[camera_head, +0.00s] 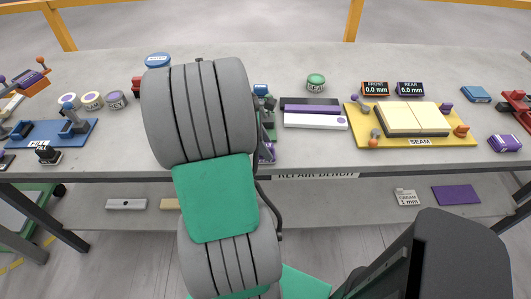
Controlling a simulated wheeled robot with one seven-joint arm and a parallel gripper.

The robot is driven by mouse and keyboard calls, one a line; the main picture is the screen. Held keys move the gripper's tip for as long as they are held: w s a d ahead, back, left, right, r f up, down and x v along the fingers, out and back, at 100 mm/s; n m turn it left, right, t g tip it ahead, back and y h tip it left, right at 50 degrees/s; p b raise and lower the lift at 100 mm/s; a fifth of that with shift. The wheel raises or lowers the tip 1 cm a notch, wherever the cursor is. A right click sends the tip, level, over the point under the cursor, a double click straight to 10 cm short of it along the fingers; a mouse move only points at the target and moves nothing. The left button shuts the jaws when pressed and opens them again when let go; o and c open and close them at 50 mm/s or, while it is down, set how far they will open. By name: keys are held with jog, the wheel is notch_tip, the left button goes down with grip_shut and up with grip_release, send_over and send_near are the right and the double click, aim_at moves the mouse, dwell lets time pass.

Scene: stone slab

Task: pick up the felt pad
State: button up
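A thin flat purple sheet (456,195) lies on the lower shelf at the right; it looks like the felt pad, though no label on it can be read. My arm rises through the middle of the picture as grey and green links and covers part of the bench.
The bench (310,60) holds a yellow board (365,133) with a cream panel, two black 0.0 mm displays, a purple-and-white stack (315,115), a green tin (316,84) and a blue fixture (50,132). A small white 1 mm block (407,197) lies left of the purple sheet.

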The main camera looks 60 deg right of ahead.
grip_shut()
dwell(0.5)
